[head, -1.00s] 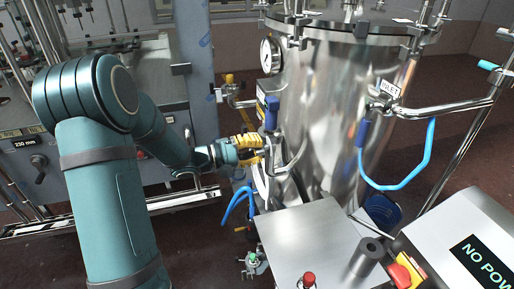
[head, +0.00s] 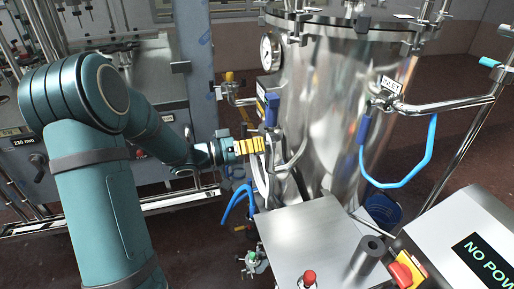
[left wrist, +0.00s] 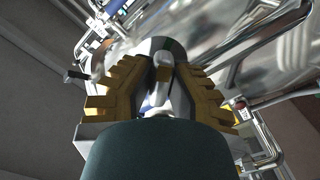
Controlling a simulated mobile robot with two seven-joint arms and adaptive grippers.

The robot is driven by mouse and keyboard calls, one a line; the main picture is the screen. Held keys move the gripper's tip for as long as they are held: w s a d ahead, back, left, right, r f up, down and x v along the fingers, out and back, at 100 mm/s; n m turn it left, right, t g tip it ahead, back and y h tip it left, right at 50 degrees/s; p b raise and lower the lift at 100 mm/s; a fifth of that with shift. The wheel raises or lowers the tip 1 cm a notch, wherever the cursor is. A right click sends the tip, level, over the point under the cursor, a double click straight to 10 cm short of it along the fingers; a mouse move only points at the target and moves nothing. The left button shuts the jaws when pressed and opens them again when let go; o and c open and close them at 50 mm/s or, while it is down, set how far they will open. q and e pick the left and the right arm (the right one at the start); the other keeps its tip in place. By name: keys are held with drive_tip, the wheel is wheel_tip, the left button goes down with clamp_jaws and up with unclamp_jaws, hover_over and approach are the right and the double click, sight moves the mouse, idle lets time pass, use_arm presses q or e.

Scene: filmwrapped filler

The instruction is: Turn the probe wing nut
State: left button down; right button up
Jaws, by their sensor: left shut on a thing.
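My left gripper (head: 262,145) has yellow stepped fingers and reaches from the left to the lower side of the steel vessel (head: 340,120). In the left wrist view the fingers (left wrist: 163,78) stand on both sides of a small pale metal piece, which looks like the probe wing nut (left wrist: 163,72), and are shut on it. A dark round part shows behind the piece. In the head view the fingers and fittings hide the nut. My right gripper is in neither view.
A blue-handled valve (head: 271,110) stands just above the fingers, and a gauge (head: 270,52) sits higher. A curved steel pipe runs close to their right. A blue hose (head: 236,203) hangs below. A steel box top (head: 310,240) lies in front of the vessel.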

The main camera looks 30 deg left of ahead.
use_arm(q)
drive_tip(key=shift+m+b, duration=0.3)
drive_tip(key=shift+m, duration=0.7)
drive_tip(key=c, duration=0.9)
unclamp_jaws()
drive_tip(key=shift+d, duration=0.1)
drive_tip(key=v, duration=1.2)
drive_tip(key=shift+w, duration=0.1)
